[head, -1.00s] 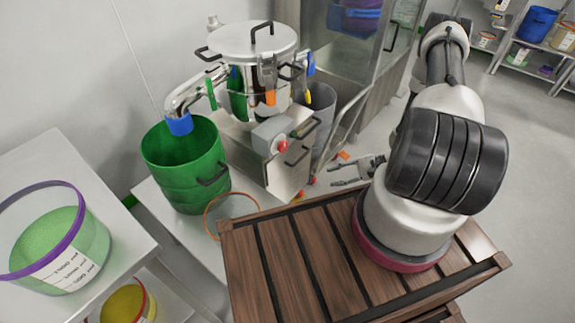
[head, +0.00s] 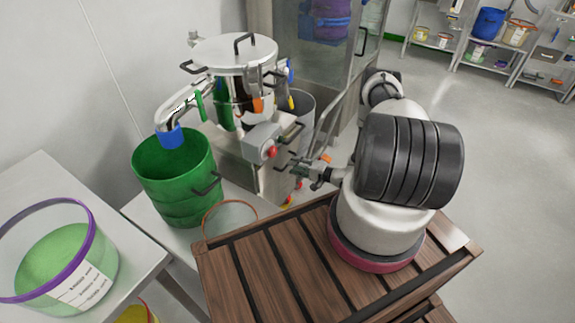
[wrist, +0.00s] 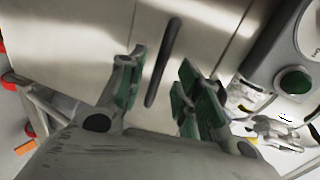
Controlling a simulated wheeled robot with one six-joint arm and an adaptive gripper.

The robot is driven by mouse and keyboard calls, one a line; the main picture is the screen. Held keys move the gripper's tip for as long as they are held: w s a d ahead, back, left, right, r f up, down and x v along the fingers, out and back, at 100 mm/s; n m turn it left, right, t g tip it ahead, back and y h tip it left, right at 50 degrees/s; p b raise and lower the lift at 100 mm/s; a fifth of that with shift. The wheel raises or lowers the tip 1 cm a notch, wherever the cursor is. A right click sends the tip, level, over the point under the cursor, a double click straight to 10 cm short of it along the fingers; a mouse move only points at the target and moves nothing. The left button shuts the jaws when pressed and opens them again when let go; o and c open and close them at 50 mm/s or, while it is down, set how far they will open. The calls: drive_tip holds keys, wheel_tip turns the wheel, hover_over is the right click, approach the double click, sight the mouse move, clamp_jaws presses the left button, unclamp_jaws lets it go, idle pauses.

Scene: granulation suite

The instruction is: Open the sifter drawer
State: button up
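The sifter (head: 235,55) is a steel machine with a round lidded top and a boxy lower body. Dark bar handles sit on the front of the body, and one handle (head: 291,133) shows in the head view. In the wrist view a dark handle (wrist: 165,58) stands on a flat steel front (wrist: 90,35) with thin seams. My gripper (wrist: 165,88) is open, with its green-padded fingers on either side of the near part of this handle. I see gaps between the handle and both pads. In the head view my gripper (head: 297,170) is close to the sifter's lower front.
A control box (head: 263,143) with a red button is on the sifter front; its green button (wrist: 294,80) shows in the wrist view. A green drum (head: 180,180) stands left under the outlet pipe. My base is behind the wooden slatted top. Open floor (head: 500,150) lies right.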

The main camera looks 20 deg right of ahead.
drive_tip(key=shift+x, duration=2.05)
clamp_jaws()
